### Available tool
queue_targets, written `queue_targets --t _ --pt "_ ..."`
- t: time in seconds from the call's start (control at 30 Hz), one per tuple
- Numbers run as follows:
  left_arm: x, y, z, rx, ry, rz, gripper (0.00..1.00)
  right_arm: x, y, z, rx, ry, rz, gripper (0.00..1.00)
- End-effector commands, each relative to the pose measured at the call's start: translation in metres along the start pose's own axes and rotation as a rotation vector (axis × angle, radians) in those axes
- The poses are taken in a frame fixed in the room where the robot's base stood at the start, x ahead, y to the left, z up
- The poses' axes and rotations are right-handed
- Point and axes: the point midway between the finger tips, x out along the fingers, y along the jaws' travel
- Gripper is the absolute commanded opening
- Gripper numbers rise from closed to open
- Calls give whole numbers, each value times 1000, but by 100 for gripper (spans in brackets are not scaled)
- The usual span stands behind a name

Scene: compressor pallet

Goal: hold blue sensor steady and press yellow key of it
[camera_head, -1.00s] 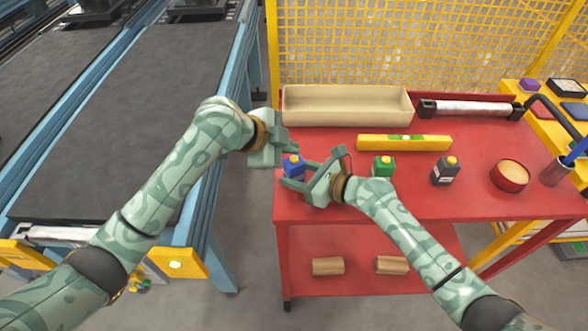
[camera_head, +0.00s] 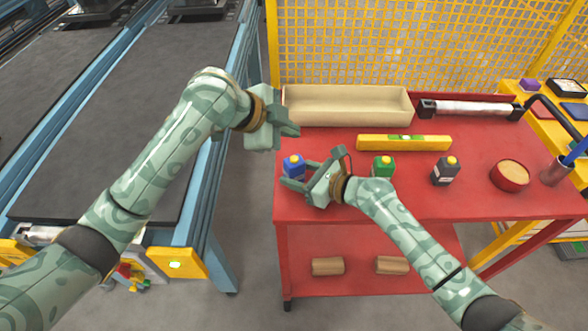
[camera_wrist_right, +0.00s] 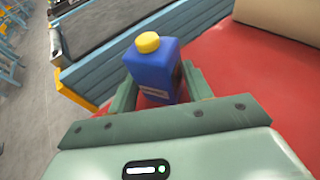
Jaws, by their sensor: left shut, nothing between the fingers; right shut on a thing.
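The blue sensor (camera_head: 293,170) stands upright at the left end of the red cart top, with its round yellow key (camera_head: 294,158) on top. My right gripper (camera_head: 294,183) is shut on the sensor's body from the right and front. In the right wrist view the blue sensor (camera_wrist_right: 154,72) sits between the two fingers, and the yellow key (camera_wrist_right: 147,42) is uncovered. My left gripper (camera_head: 293,128) is shut and empty, above and behind the sensor, apart from it.
A green sensor (camera_head: 383,167) and a dark grey one (camera_head: 445,171) stand to the right on the red cart (camera_head: 340,212). Behind are a yellow level (camera_head: 404,142) and a beige tray (camera_head: 347,105). A red bowl (camera_head: 510,176) is farther right. The conveyor (camera_head: 110,120) is left.

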Motion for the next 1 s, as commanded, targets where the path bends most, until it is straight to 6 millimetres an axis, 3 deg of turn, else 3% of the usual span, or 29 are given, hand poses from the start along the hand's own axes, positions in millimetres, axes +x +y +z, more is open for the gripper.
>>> queue_targets --t 0.3,0.33,0.4,0.77,1.0 --pt "0 0 0 0 0 -1 0 0 0 0 0 0 0 37" --pt "0 0 0 0 0 -1 0 0 0 0 0 0 0 55" --pt "0 0 0 0 0 -1 0 0 0 0 0 0 0 75" --pt "0 0 0 0 0 -1 0 -6 -1 0 -1 0 -1 75" --pt "0 0 0 0 0 -1 0 -53 -1 -2 -4 4 -1 75"
